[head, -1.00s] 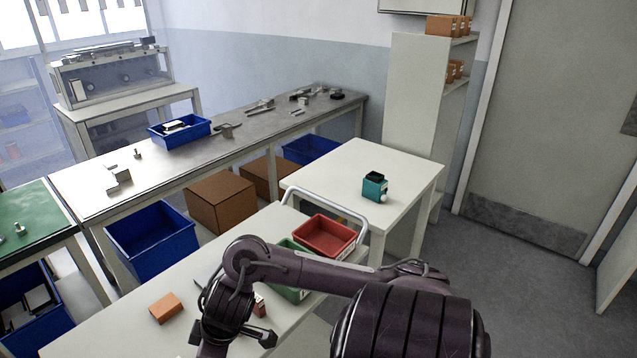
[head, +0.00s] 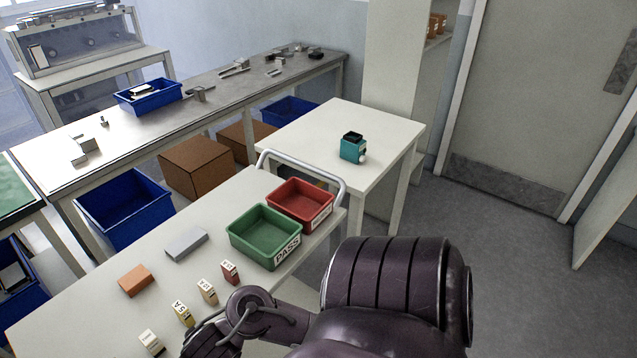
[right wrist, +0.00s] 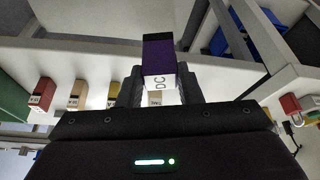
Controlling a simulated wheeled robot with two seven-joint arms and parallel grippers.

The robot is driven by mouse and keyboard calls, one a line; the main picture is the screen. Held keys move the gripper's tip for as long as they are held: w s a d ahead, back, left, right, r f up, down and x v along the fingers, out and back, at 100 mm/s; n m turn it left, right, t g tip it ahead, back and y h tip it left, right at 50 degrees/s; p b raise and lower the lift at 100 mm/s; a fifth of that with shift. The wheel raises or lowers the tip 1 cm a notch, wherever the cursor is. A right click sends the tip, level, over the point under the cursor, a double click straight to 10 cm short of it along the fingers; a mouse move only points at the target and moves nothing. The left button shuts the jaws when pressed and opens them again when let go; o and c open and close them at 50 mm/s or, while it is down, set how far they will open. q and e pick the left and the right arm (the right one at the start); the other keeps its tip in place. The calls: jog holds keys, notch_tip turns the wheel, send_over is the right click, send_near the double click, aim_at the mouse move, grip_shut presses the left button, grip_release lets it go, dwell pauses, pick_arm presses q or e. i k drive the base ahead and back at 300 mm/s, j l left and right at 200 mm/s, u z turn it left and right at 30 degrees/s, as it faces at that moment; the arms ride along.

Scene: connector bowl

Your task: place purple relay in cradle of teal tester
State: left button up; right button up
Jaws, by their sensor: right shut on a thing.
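The purple relay (right wrist: 160,58) with a white labelled lower part is between the fingers of my right gripper (right wrist: 158,88) in the right wrist view. The gripper is shut on it, and the relay appears clear of any surface. In the head view my right arm crosses the bottom, and its gripper and the relay are out of sight. The teal tester (head: 352,152) stands upright on a small white table, with a dark open cradle (head: 352,137) on top. It is well beyond my right arm. My left gripper is not in view.
The cart (head: 95,310) holds a green PASS tray (head: 264,240), a red tray (head: 300,205), a grey block (head: 187,244), an orange block (head: 136,281) and several small relays (head: 207,291). A cart handle (head: 300,165) rises before the white table (head: 320,120), which is clear around the tester.

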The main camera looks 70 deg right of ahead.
aim_at(353, 147)
jog(key=k+l+z, duration=0.15)
jog(key=l+z, duration=0.15)
jog(key=l, duration=1.8)
jog(key=l+z, duration=0.25)
jog(key=l, duration=1.85)
